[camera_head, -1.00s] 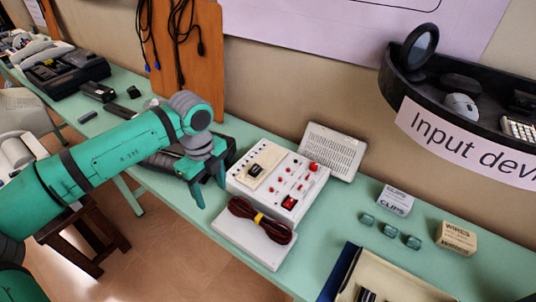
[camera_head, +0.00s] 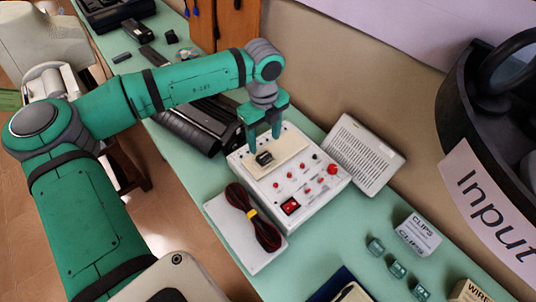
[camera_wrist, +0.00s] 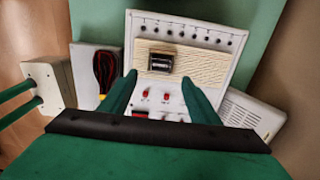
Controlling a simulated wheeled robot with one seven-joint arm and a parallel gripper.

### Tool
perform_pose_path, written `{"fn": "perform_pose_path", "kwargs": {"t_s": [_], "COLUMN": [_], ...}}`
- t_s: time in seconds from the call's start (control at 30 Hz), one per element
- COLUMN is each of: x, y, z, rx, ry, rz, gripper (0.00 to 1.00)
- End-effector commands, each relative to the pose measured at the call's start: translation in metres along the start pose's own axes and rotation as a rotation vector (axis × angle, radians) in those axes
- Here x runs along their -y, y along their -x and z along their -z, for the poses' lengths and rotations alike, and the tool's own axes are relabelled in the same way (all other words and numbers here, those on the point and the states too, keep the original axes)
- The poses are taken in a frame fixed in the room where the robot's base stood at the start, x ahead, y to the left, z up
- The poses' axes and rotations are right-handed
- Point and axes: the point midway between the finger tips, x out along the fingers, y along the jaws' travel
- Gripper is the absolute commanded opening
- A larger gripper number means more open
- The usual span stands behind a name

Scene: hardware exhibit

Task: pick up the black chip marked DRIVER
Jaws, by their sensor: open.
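The black chip (camera_head: 264,158) lies on a cream pad (camera_head: 289,159) on the white panel box with red switches. It also shows in the wrist view (camera_wrist: 160,62), with a pale marking too small to read. My gripper (camera_head: 263,142) is open and empty, its fingers pointing down over the cream pad, close to the chip. In the wrist view my gripper's fingertips (camera_wrist: 159,77) stand apart, one to each side of the chip's line, with the chip just beyond them. I cannot tell the exact height of the tips above the pad.
The white panel box (camera_head: 318,199) carries red switches and knobs. A white block with a dark red cable (camera_head: 268,234) lies in front of it. A CLIPS box (camera_head: 417,234) and several small green blocks are to the right. A black device (camera_head: 200,122) lies left.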

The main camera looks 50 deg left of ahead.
Motion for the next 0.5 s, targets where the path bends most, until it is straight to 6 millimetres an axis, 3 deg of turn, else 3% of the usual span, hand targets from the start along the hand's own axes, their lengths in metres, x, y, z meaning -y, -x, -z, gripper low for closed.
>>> {"fn": "perform_pose_path", "kwargs": {"t_s": [0.5], "x": [0.004], "y": [-0.052], "z": [0.004], "rx": [0.002], "ry": [-0.004], "rz": [-0.002], "gripper": [0.56]}}
